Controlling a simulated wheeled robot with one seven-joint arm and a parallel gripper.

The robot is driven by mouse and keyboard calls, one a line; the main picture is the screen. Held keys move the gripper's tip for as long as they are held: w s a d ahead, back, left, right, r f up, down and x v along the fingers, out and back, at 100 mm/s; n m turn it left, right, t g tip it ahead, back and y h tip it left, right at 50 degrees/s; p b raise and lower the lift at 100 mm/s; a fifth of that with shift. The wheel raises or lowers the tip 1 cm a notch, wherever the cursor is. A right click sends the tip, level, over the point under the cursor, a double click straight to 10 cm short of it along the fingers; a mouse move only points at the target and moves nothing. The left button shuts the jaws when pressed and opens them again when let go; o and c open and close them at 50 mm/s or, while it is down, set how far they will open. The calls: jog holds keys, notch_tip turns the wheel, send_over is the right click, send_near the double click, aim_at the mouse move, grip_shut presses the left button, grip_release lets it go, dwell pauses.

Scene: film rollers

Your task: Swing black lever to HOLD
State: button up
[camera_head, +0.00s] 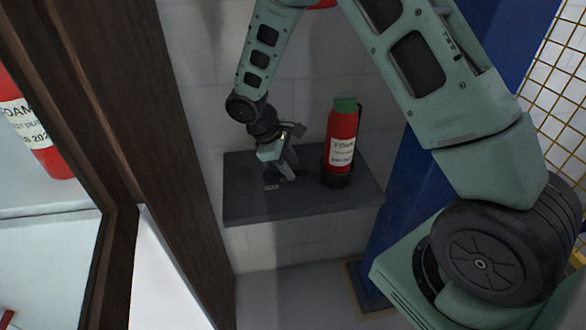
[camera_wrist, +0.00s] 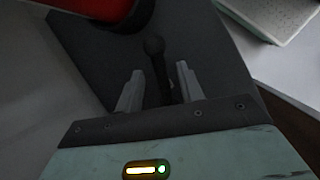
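The black lever (camera_wrist: 154,47) shows in the wrist view as a dark rod with a round knob. It rises from a dark grey surface, and its lower part runs down between my fingers. My gripper (camera_wrist: 160,69) is open, with one pale finger on each side of the lever and visible gaps beside the rod. In the head view my gripper (camera_head: 287,166) points down at a dark grey shelf (camera_head: 240,205) on the wall. Small pale labels (camera_head: 271,187) lie beside it there, too small to read. The lever is mostly hidden by my gripper in that view.
A red extinguisher-like bottle (camera_head: 341,150) with a green top stands on the shelf just right of my gripper. A red object (camera_wrist: 95,8) shows close by in the wrist view. A brown wooden frame (camera_head: 160,150) stands left, and a blue post (camera_head: 405,190) right.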

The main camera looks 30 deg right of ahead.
jog(key=shift+x, duration=1.2)
grip_shut()
